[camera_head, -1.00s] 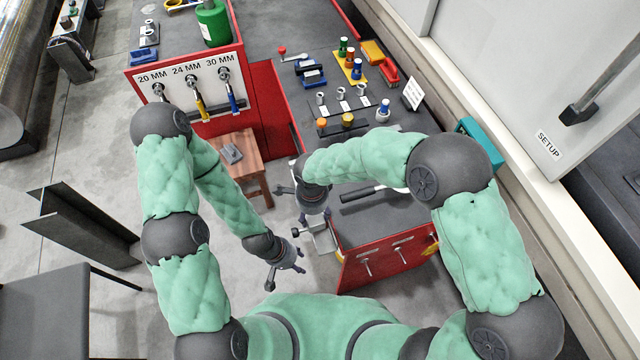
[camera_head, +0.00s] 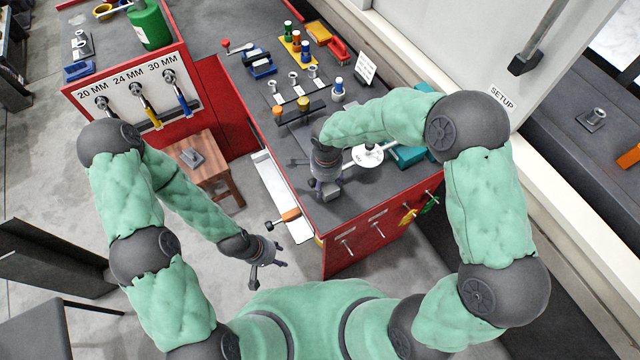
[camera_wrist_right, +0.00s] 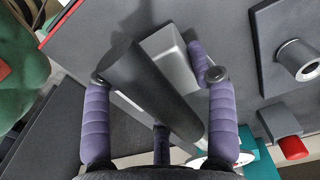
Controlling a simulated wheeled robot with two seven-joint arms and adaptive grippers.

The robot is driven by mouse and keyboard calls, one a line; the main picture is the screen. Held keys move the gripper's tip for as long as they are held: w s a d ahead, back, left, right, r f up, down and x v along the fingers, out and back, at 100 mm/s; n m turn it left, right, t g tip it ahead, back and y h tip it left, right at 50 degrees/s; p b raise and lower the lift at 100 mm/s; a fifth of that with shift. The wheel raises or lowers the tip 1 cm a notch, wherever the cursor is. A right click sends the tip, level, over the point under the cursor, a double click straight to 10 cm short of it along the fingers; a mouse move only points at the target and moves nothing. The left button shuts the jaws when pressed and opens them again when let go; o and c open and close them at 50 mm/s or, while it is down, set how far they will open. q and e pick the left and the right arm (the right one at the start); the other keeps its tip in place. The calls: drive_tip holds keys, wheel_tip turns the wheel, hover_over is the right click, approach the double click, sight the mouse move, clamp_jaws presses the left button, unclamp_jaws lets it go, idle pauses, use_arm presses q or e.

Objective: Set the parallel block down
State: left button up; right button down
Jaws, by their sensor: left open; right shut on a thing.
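My right gripper (camera_head: 328,182) is over the near end of the dark bench top (camera_head: 300,165), close to its front edge. A light grey block (camera_head: 332,194), which I take for the parallel block, is at its fingertips. In the right wrist view the grey block (camera_wrist_right: 172,62) shows between the purple fingers, partly hidden by a dark cylinder (camera_wrist_right: 150,90). The gripper is shut on the block. I cannot tell whether the block touches the bench. My left gripper (camera_head: 268,272) is open and empty, low over the floor left of the bench.
A round white-topped piece (camera_head: 367,156) and a teal case (camera_head: 412,150) are right of my right gripper. A wooden stool (camera_head: 205,180) stands left of the bench.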

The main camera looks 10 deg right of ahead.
drive_tip(key=d, duration=0.1)
drive_tip(key=w+d, duration=0.1)
drive_tip(key=d, duration=0.1)
drive_tip(key=shift+w, duration=0.2)
drive_tip(key=shift+d+f+b, duration=0.1)
drive_tip(key=shift+d+b, duration=0.1)
drive_tip(key=shift+b, duration=0.2)
drive_tip(key=shift+a+f, duration=0.1)
drive_tip(key=shift+f+b, duration=0.15)
drive_tip(key=shift+b, duration=0.15)
drive_tip(key=shift+c, duration=1.9)
unclamp_jaws()
drive_tip(key=shift+s, duration=0.1)
drive_tip(key=shift+f, duration=0.1)
drive_tip(key=shift+r+p, duration=0.25)
drive_tip(key=shift+p, duration=0.05)
wheel_tip(320, 180, up, 12)
drive_tip(key=p, duration=0.3)
drive_tip(key=shift+f+p, duration=0.1)
drive_tip(key=shift+p, duration=0.3)
